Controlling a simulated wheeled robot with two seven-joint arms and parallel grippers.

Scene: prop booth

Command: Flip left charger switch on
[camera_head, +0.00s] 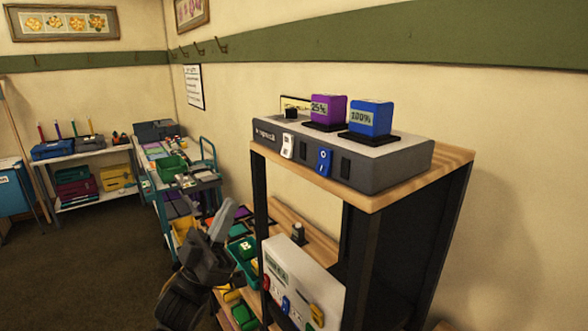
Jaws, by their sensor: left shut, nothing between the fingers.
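The grey charger (390,176) sits on top of the wooden shelf unit. Its front has a white rocker switch (287,147) on the left and a blue rocker switch (324,162) to the right of it. The white switch's on or off position is too small to tell. A purple battery (328,110) reading 25% and a blue battery (371,118) reading 100% stand on the charger. My left gripper (228,210) is shut and empty, pointing up, lower and to the left of the white switch, apart from the charger. My right gripper is not in view.
The shelf's wooden top (420,184) juts out beneath the charger, on dark posts. A white panel (300,285) with coloured switches stands on a lower level. A blue cart (165,205) with bins stands behind my left gripper. Open floor (90,265) lies to the left.

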